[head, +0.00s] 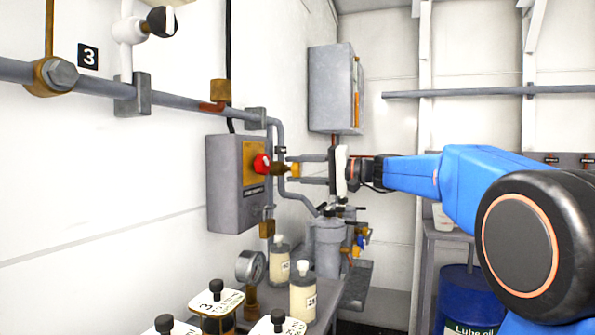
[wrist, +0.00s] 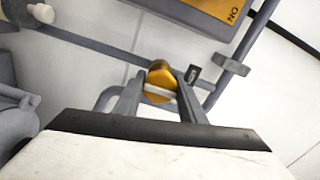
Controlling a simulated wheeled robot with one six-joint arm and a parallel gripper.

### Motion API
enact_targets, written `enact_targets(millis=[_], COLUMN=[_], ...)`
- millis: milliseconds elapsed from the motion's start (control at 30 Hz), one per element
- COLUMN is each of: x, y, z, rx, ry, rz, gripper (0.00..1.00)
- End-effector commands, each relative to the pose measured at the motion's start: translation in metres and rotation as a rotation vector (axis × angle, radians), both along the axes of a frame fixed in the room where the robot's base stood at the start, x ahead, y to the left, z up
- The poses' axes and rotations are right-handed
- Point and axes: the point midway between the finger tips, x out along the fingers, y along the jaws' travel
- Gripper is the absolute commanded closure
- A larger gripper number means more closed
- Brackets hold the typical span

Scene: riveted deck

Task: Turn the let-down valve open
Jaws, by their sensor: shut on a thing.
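A brass-yellow valve handle (wrist: 161,72) with a pale bar across it sits between my fingertips in the wrist view; I take it to be the let-down valve. My gripper (head: 297,169) is shut on it, one finger on each side. In the head view only a yellow bit of the handle (head: 293,169) shows at the fingertips, beside a darker brass body (head: 279,169) near the grey pipe. No wording for this valve is readable, and I cannot tell how far it is turned.
A grey wall box (head: 225,190) with a yellow panel and red knob (head: 262,164) stands just left of my fingertips. Grey pipes (head: 190,109) run along the wall. Below are a gauge (head: 251,266), bottles (head: 303,298) and a grey canister (head: 327,248). A blue drum (head: 460,295) stands right.

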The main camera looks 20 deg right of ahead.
Motion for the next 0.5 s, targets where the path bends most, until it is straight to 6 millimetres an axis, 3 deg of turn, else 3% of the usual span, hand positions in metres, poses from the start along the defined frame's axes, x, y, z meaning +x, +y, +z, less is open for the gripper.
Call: enact_targets(millis=[267,300,367,500], x=[-0.0003,-0.0002,-0.0002,-0.0002], y=[0.0002,0.0002,0.0002,0.0001], z=[-0.0023,-0.0024,-0.0021,-0.0015], rx=[-0.002,-0.002,-0.002,-0.001], ry=[0.003,0.003,0.003,0.002], rz=[0.002,0.002,0.001,0.002], gripper=[0.86,0.61,0.46,0.45])
